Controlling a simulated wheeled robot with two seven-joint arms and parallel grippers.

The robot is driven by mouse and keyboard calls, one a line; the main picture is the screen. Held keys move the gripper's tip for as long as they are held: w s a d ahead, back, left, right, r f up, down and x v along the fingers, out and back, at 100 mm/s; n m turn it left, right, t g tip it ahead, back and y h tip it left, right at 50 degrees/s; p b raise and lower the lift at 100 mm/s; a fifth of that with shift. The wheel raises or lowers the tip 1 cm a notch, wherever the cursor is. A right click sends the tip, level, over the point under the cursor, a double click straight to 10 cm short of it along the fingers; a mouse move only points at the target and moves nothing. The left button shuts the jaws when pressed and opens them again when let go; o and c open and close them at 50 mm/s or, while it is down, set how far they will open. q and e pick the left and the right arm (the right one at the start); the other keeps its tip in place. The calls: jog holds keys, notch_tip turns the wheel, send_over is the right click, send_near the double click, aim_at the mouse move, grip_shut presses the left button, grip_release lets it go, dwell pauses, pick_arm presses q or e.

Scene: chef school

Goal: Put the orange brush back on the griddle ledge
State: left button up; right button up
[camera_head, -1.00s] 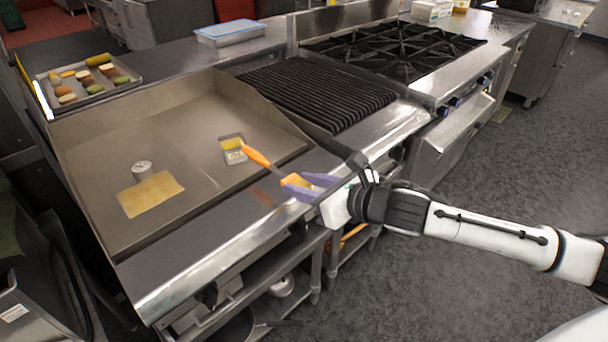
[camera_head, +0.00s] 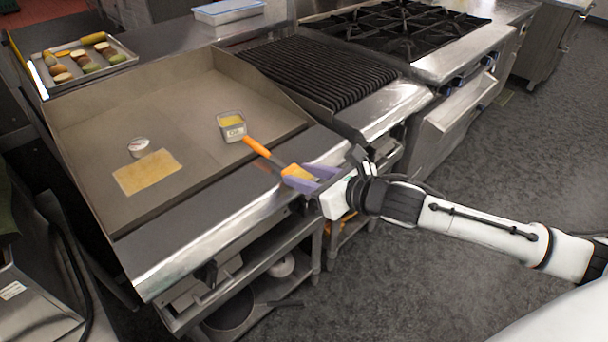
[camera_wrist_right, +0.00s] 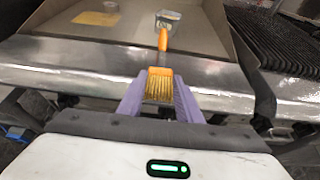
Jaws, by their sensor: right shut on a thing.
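The orange brush (camera_head: 257,147) is held by my right gripper (camera_head: 302,178), whose purple fingers are shut on its bristle end. In the right wrist view the yellow-brown bristles (camera_wrist_right: 160,88) lie between the fingers (camera_wrist_right: 159,90), and the orange handle points away toward the griddle. The griddle ledge (camera_head: 215,208) is the flat metal strip along the griddle's front. The brush is over or on this ledge; I cannot tell whether it touches. The handle tip is close to a small square container of yellow stuff (camera_head: 232,127) on the griddle plate (camera_head: 190,100). My left gripper is not in view.
A yellow sheet (camera_head: 147,172) and a round dial gauge (camera_head: 139,147) lie on the griddle. A grill grate (camera_head: 318,72) and a burner range (camera_head: 405,40) stand to the right. A tray of food (camera_head: 43,83) is at the back left.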

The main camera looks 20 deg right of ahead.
jog(key=shift+f+b, duration=0.3)
jog(key=shift+f, duration=0.25)
jog(key=o, duration=1.2)
jog(key=shift+s, duration=0.1)
jog(key=shift+b+v, duration=0.6)
jog(key=shift+v, duration=4.45)
